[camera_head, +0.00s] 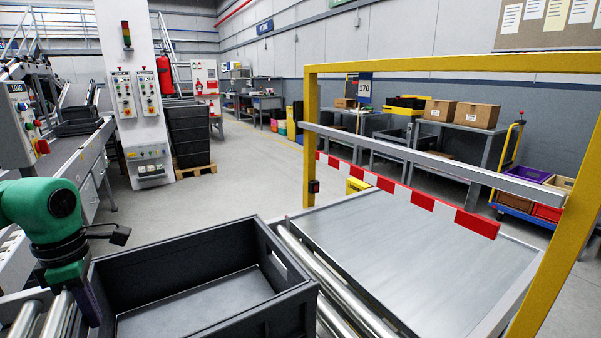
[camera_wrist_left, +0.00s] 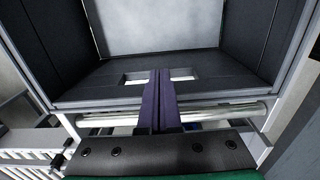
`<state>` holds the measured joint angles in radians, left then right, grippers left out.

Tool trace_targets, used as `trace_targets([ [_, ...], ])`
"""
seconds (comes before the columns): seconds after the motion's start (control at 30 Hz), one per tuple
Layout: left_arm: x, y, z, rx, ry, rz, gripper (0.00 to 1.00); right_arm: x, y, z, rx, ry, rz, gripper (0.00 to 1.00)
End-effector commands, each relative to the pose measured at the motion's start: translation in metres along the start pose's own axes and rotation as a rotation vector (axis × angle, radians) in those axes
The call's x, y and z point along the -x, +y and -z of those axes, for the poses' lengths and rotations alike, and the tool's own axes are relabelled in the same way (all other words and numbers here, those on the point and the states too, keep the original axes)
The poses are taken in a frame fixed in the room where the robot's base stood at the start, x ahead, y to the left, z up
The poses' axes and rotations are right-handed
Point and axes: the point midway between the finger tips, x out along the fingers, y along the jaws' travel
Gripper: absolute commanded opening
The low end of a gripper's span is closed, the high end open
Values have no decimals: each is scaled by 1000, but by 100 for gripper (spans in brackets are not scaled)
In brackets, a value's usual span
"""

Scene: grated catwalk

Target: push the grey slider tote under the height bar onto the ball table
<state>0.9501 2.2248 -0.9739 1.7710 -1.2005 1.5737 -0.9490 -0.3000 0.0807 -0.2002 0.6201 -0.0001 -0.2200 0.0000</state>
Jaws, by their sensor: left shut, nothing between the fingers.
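The slider tote (camera_head: 190,262) is a dark grey, open, empty box on the rollers at the lower middle of the head view. Its near wall with a handle slot fills the left wrist view (camera_wrist_left: 225,80). My left gripper (camera_head: 92,305) is shut and empty at the tote's left end. In the left wrist view its fingers (camera_wrist_left: 160,82) are at the wall by the slot; contact is hard to tell. The height bar (camera_head: 430,162) is a grey beam on a yellow frame, with a red-and-white striped board below. The ball table (camera_head: 440,245) is a flat silver surface right of the tote.
Metal rollers (camera_head: 330,285) lie between the tote and the ball table. The yellow frame's posts (camera_head: 310,140) stand beside the table. A control column (camera_head: 138,100) and a conveyor (camera_head: 65,160) stand at the left. Workbenches with boxes line the far wall.

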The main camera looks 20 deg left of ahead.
Motion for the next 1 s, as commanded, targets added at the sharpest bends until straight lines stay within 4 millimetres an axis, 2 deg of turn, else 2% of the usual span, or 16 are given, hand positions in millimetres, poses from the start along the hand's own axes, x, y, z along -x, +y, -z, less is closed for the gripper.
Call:
trace_targets([
  [0.3, -2, 0, 30, 3, 1, -1, 0, -15, 0, -1, 0, 0, 0, 0],
  [0.83, -1, 0, 77, 4, 1, -1, 0, -29, -1, -2, -2, -5, 0, 0],
  [1.0, 0, 0, 79, 0, 1, 1, 0, -28, -1, 4, -3, 5, 1, 0],
])
